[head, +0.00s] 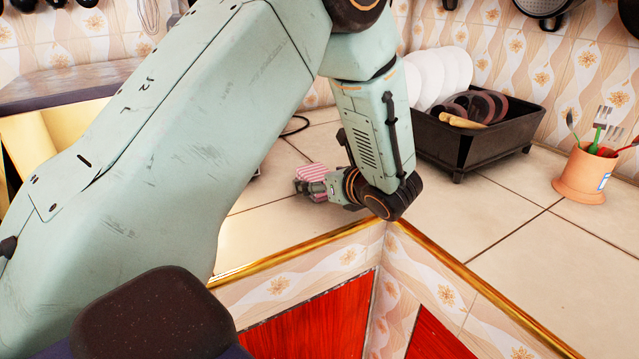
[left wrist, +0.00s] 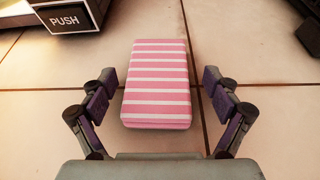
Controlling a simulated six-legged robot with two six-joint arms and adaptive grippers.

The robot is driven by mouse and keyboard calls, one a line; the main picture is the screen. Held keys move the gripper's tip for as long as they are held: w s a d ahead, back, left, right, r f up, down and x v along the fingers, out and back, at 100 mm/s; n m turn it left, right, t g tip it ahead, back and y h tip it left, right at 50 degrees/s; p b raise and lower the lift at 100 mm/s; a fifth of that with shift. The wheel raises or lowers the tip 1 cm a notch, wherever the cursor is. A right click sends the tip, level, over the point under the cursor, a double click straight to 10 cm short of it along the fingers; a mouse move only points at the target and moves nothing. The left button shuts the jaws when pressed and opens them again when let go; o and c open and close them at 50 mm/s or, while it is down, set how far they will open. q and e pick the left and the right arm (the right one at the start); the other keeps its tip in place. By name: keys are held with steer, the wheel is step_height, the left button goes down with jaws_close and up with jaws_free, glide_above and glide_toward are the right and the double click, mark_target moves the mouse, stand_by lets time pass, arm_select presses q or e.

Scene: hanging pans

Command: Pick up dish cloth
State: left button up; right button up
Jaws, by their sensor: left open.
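The dish cloth (left wrist: 157,85) is a pink and white striped folded block lying on the tiled counter. In the left wrist view it sits between the two open fingers of my left gripper (left wrist: 160,112), with a gap on each side. In the head view the cloth (head: 313,171) shows small, partly covered by my left gripper (head: 306,187), which reaches down to the counter near its corner. My right gripper is not in view.
A black dish rack (head: 478,140) with white plates stands to the right of the left arm. An orange utensil pot (head: 583,178) stands farther right. A box marked PUSH (left wrist: 68,17) is at the upper left in the wrist view. The counter's gold front edge (head: 300,249) is close.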

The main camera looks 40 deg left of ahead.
mark_target(321, 175)
arm_select(q)
steer(key=shift+r, duration=0.1)
steer(key=shift+a, duration=0.1)
steer(key=c, duration=1.2)
step_height(321, 175, up, 10)
steer(key=p, duration=0.2)
steer(key=shift+p, duration=0.4)
steer(key=o, duration=0.6)
steer(key=c, duration=0.5)
